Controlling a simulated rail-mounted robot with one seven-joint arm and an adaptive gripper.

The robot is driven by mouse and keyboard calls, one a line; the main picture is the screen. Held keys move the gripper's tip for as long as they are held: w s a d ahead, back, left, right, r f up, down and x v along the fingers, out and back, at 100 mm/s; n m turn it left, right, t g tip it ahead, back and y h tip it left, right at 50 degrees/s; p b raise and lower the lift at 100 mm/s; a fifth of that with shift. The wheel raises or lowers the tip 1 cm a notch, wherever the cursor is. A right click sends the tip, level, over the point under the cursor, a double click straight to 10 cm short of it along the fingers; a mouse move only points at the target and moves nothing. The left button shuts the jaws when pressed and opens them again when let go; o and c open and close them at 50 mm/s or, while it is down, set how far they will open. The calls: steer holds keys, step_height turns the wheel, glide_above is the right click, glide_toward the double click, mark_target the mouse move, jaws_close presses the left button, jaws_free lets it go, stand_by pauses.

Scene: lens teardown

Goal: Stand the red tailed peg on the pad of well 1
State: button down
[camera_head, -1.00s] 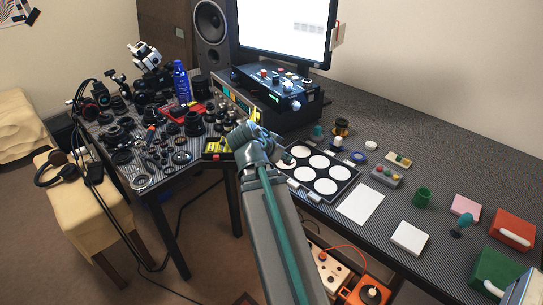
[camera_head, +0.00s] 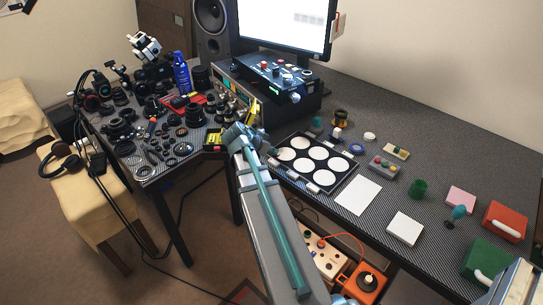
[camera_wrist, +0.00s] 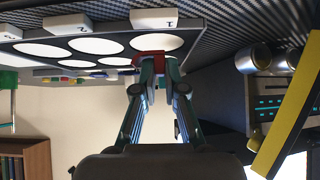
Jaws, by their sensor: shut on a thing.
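The well tray (camera_head: 327,187) is a dark frame with several round white pads, right of my gripper in the head view. In the wrist view, my gripper (camera_wrist: 152,62) is shut on a small red thing (camera_wrist: 150,54), apparently the red tailed peg; the fingers hide most of it, and no tail can be made out. The red thing lies in front of or at the edge of a white pad (camera_wrist: 158,42); contact cannot be told. The white block (camera_wrist: 153,18) beside that pad seems marked 1. Another block (camera_wrist: 82,25) is marked 2. In the head view my gripper (camera_head: 269,149) is at the tray's left corner.
A control box (camera_head: 275,72) stands behind the tray. A yellow bar (camera_wrist: 288,105) leans close on the right in the wrist view. A white sheet (camera_head: 358,195), grey button box (camera_head: 383,166) and green cup (camera_head: 417,189) lie to the right. Lens parts crowd the left table.

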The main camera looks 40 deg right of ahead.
mark_target(271, 163)
steer(key=shift+f, duration=1.4)
steer(key=shift+f, duration=0.2)
steer(key=c, duration=1.2)
jaws_free()
steer(key=shift+r, duration=0.1)
steer(key=shift+c, duration=0.2)
